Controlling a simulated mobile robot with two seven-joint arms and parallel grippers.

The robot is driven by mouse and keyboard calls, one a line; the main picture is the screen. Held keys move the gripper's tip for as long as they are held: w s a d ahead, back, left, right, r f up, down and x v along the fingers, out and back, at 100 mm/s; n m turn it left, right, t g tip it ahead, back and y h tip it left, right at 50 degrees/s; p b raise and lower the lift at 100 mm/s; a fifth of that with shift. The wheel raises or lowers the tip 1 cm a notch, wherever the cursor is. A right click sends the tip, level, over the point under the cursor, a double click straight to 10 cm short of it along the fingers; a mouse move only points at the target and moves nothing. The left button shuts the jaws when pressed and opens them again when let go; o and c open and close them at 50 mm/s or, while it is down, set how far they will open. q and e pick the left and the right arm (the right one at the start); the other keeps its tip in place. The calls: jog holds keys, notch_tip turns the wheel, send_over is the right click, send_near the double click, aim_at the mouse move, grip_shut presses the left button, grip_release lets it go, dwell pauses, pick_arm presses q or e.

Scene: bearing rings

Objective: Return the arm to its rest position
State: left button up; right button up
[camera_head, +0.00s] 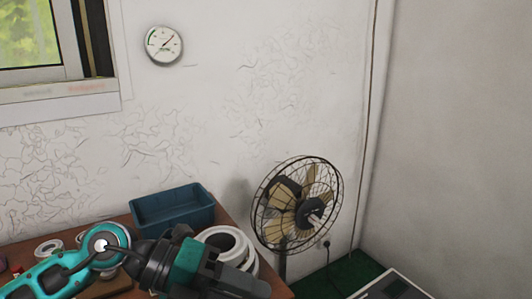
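My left arm comes in from the lower left, teal and black, over the wooden table. My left gripper (246,285) is its dark end, low in the picture, pointing right. I cannot see a gap between its fingers, so I cannot tell whether it is open or shut. Pale bearing rings (238,240) lie just beyond the gripper, near the table's right edge, partly hidden by it. A smaller ring (48,247) lies at the left of the table. My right gripper is not in view.
A blue open bin (172,213) stands at the table's back edge. A caged standing fan (297,205) stands close to the right of the table. A cracked white wall with a round gauge (163,45) is behind. A pale-edged box (392,287) shows at lower right.

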pick_arm(q)
jog(key=d+r+n+t+h, duration=0.2)
jog(key=d+r+n+h, duration=0.1)
jog(key=r+h, duration=0.3)
jog(key=w+a+r+n+t+y, duration=0.2)
jog(key=w+a+n+t, duration=0.1)
jog(key=n+t, duration=0.5)
jog(key=w+a+r+n+t+y, duration=0.2)
jog(key=w+a+n+t+y, duration=0.15)
jog(key=n+t, duration=0.5)
jog(key=a+f+n+g+y, duration=0.2)
jog(key=a+f+n+y, duration=0.9)
jog(key=f+n+y, duration=0.25)
jog(key=s+a+f+n+g, duration=0.1)
jog(key=s+f+g, duration=0.6)
jog(key=s, duration=0.4)
jog(key=s+a+f+n+g, duration=0.1)
jog(key=s+a+f+g, duration=0.1)
jog(key=s+f+g, duration=0.6)
jog(key=w+d+f+t+h+p, duration=0.1)
jog(key=w+d+f+t+h, duration=0.1)
jog(key=w+f+t, duration=0.3)
notch_tip(320, 180, down, 4)
jog(key=d+t, duration=0.1)
jog(key=t, duration=0.3)
jog(key=shift+w+d+m+t+p, duration=0.15)
jog(key=shift+w+m+t+p, duration=0.15)
jog(key=shift+w+t, duration=0.05)
